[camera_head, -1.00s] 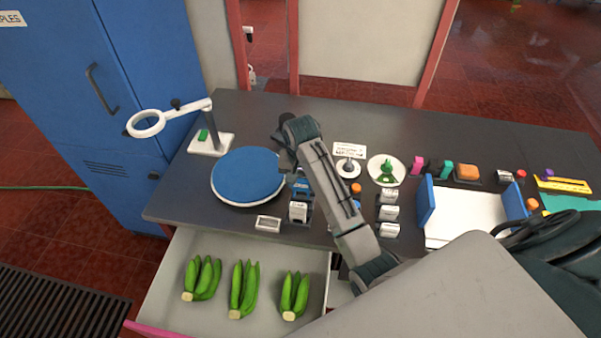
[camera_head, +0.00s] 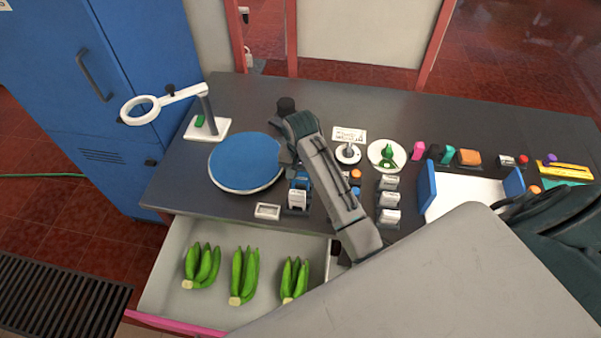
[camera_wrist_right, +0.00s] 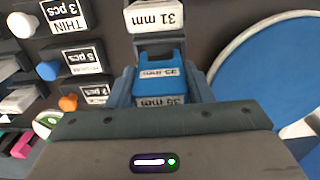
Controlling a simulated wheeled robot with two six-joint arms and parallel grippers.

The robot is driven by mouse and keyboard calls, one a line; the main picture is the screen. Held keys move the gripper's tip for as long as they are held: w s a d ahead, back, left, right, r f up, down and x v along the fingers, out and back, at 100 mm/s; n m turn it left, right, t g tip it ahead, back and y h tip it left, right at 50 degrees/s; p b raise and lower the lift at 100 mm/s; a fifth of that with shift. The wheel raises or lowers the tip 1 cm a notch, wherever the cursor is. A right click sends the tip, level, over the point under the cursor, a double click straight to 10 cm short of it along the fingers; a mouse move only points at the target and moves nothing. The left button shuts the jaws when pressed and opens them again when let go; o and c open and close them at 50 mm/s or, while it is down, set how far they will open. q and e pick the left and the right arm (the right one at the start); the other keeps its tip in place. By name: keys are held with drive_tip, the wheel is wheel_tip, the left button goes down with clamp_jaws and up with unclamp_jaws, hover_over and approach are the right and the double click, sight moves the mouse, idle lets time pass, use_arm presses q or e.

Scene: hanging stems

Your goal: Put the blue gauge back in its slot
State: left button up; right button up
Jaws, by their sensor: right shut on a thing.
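The blue gauge (camera_wrist_right: 160,72) has white millimetre labels and sits between the two fingers of my right gripper (camera_wrist_right: 163,88) in the right wrist view. The gripper is shut on it. In the head view my right gripper (camera_head: 289,160) points down beside the blue turntable, and a little of the blue gauge (camera_head: 301,179) shows under my arm. A white gauge marked 31 mm (camera_wrist_right: 160,17) stands just beyond it in the wrist view; it also shows in the head view (camera_head: 297,199). The slot under the blue gauge is hidden, so its seating cannot be told. My left gripper is out of view.
The round blue turntable (camera_head: 246,161) is close to the left of the gripper. Labelled white blocks (camera_head: 389,199) stand to the right. An open drawer (camera_head: 217,233) below holds green bananas (camera_head: 243,274).

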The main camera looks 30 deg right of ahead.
drive_tip(key=shift+f, duration=0.5)
drive_tip(key=shift+f, duration=0.75)
drive_tip(key=o, duration=1.1)
